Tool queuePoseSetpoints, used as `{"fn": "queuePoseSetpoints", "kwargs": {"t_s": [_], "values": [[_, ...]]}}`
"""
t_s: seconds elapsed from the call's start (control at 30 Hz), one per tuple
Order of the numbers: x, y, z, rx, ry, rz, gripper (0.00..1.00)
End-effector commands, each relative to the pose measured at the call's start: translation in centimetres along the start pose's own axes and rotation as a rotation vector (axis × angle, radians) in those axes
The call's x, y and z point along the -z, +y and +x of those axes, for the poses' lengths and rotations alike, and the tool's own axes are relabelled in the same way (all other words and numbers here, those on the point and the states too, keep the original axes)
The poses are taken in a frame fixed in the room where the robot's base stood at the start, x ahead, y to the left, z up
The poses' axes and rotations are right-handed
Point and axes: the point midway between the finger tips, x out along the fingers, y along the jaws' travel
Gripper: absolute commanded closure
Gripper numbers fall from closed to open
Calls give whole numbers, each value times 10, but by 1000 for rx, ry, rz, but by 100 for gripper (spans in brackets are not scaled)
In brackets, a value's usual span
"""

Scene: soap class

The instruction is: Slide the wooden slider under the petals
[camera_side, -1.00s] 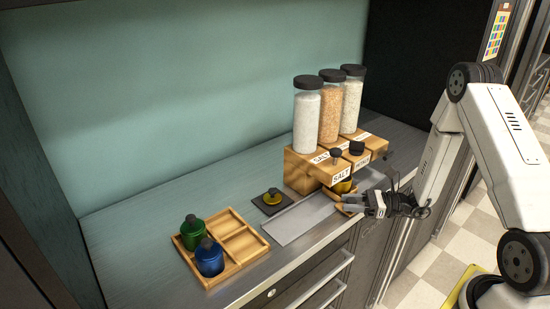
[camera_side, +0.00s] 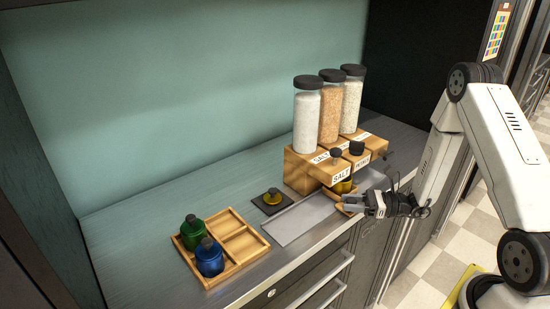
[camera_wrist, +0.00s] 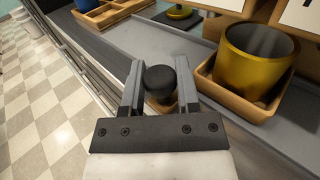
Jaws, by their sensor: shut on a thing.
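The wooden slider (camera_side: 349,208) is a small tray at the front of the wooden dispenser block, holding a yellow cup (camera_side: 342,187). In the wrist view, the slider's wooden wall (camera_wrist: 238,109) surrounds the foot of the yellow cup (camera_wrist: 255,62). My gripper (camera_side: 363,203) reaches it from the right. In the wrist view, a round black knob (camera_wrist: 160,82) sits between the fingers of my gripper (camera_wrist: 158,78), with a bit of wood under it. The gripper is shut on this knob, which seems to belong to the slider. The petals label cannot be read.
Three tall jars (camera_side: 329,108) stand on the dispenser block (camera_side: 301,172), one front labelled SALT. A grey plate (camera_side: 299,222) lies clear to the left. A dark pad (camera_side: 260,207) carries a small yellow, black-knobbed piece. A wooden tray (camera_side: 240,257) holds green and blue jars.

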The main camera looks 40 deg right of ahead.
Motion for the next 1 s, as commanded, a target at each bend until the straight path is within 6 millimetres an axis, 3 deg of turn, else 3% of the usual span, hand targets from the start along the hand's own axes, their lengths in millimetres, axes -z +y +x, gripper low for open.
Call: {"fn": "queuePoseSetpoints", "kwargs": {"t_s": [0.17, 0.5, 0.83, 0.87, 0.93, 1.0], "values": [[0, -2, -2, 1, -1, 0, 100], [0, -30, -30, 3, -2, -1, 100], [0, -31, -32, 0, 0, 1, 100], [0, -31, -31, 0, 0, 1, 50], [0, -31, -31, -1, 0, 1, 28], [0, -31, -31, 0, 0, 1, 27]]}}
